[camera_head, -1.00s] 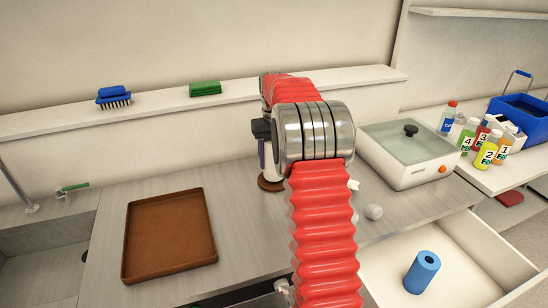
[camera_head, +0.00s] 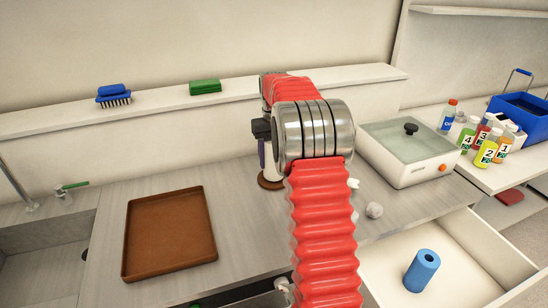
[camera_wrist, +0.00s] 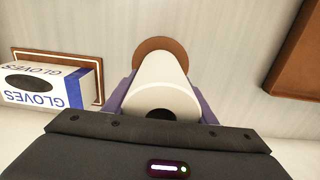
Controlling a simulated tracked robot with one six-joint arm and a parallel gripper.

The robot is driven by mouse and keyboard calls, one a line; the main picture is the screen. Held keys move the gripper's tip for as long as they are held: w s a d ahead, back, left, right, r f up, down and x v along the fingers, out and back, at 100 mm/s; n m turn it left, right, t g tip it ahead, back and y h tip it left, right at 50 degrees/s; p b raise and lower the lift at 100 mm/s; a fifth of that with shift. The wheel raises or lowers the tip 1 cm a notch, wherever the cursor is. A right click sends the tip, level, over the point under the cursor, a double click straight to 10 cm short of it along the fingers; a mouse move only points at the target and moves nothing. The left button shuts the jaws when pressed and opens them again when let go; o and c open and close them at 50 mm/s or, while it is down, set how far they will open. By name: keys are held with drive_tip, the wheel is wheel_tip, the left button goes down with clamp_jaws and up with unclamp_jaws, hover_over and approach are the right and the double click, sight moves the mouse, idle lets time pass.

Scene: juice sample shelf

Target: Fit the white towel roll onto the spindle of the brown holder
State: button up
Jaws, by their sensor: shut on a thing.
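The white towel roll (camera_wrist: 158,72) is held between the purple fingers of my gripper (camera_wrist: 160,95) in the wrist view. Its dark hole faces the camera. The brown holder's round base (camera_wrist: 163,45) shows around the roll's far end. In the head view the white roll (camera_head: 269,167) stands about upright over the brown base (camera_head: 271,184), with my gripper (camera_head: 262,146) partly hidden behind my arm. The spindle is hidden, and I cannot tell how far the roll is over it or whether it touches the base.
A brown tray (camera_head: 126,240) lies on the counter to the left. A white cooker (camera_head: 405,165) stands right of my arm. A small pale ball (camera_head: 374,210) lies near the open drawer (camera_head: 455,285), which holds a blue roll (camera_head: 422,271). A gloves box (camera_wrist: 45,85) shows in the wrist view.

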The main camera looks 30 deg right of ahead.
drive_tip(key=shift+f, duration=0.2)
drive_tip(key=o, duration=1.3)
wheel_tip(320, 180, up, 13)
drive_tip(key=shift+r, duration=0.35)
